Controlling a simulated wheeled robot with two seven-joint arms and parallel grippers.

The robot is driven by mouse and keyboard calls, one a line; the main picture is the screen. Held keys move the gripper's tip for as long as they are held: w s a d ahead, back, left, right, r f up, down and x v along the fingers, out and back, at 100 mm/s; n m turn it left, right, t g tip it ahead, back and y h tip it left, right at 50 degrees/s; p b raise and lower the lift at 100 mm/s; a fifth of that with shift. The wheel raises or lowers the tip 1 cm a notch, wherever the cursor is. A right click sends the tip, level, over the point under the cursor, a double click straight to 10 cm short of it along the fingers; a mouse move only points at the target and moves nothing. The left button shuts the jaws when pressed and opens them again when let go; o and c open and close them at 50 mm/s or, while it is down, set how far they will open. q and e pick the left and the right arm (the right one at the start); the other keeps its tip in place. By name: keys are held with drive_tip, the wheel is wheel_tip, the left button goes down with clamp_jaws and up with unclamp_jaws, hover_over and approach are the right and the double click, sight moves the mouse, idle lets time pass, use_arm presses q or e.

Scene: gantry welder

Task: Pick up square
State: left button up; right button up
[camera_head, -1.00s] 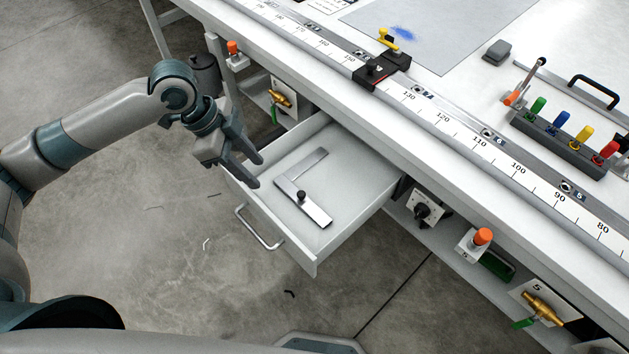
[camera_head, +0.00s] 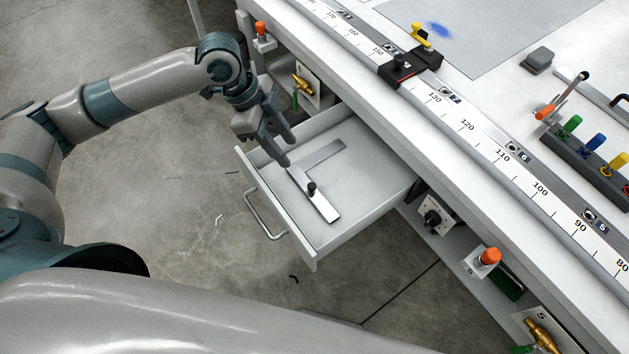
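The square (camera_head: 317,189) is a flat metal L-shape with a small black knob on its near arm. It lies flat in the open drawer (camera_head: 365,207) under the bench. My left gripper (camera_head: 287,152) is over the drawer's left part, pointing down toward the square, with its fingers apart and nothing between them. Its fingertips are close to the square's corner; whether they touch it I cannot tell. My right gripper is not in view.
The bench top with a numbered ruler rail (camera_head: 468,127) runs along the drawer's far side. A black stop block (camera_head: 409,67) sits on the rail. The drawer handle (camera_head: 262,217) faces the open floor.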

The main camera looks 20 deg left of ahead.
use_arm(q)
drive_tip(key=p, duration=0.2)
hover_over(311, 185)
drive_tip(key=a, duration=0.2)
wheel_tip(311, 185, down, 9)
drive_tip(key=shift+s+a+r, duration=0.1)
drive_tip(key=shift+a, duration=0.05)
drive_tip(key=shift+f, duration=0.3)
drive_tip(key=shift+d+f, duration=0.15)
drive_tip(key=shift+d, duration=0.05)
drive_tip(key=shift+d+f+p, duration=0.1)
drive_tip(key=shift+f+p, duration=0.3)
drive_tip(key=shift+f, duration=0.15)
drive_tip(key=p+x, duration=0.1)
drive_tip(key=x, duration=0.2)
drive_tip(key=shift+s+f, duration=0.1)
drive_tip(key=shift+d+f, duration=0.1)
drive_tip(key=shift+f, duration=0.4)
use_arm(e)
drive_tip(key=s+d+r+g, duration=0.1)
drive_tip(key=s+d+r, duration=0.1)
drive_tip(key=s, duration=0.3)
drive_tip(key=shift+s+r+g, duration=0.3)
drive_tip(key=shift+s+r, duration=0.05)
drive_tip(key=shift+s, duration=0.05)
